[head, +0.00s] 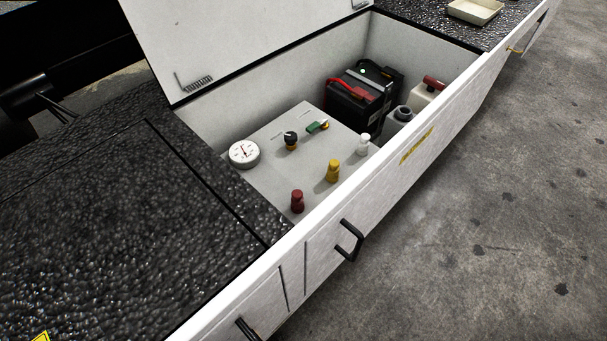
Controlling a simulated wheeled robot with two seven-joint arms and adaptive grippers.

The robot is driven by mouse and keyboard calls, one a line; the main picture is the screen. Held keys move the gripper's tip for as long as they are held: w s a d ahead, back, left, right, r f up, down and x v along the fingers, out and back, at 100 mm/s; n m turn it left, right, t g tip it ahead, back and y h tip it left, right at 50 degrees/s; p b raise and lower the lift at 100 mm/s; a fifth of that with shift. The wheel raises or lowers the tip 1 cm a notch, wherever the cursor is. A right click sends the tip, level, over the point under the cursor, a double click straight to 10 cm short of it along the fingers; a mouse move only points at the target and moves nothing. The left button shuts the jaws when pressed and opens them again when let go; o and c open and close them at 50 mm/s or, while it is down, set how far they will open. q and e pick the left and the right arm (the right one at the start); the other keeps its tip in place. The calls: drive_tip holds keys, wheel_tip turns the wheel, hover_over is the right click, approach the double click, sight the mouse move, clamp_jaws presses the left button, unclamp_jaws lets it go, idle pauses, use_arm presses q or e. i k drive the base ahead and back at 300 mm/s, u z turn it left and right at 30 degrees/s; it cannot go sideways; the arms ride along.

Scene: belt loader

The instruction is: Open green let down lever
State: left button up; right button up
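A small green lever (316,127) with a yellow-orange part at its right end lies on the light grey control panel (270,131) inside the open white compartment. Neither of my grippers is in the head view.
The panel also bears a round white gauge (244,154) and red (297,201), yellow (333,171) and white (364,144) knobs. A black battery (358,98) stands to the right. The lid (240,40) is raised behind. A white front wall (385,175) borders the compartment.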

sight(310, 129)
drive_tip(key=u, duration=0.55)
drive_tip(key=k, duration=1.25)
drive_tip(key=z, duration=0.45)
drive_tip(key=i, duration=1.6)
drive_tip(key=u, duration=0.75)
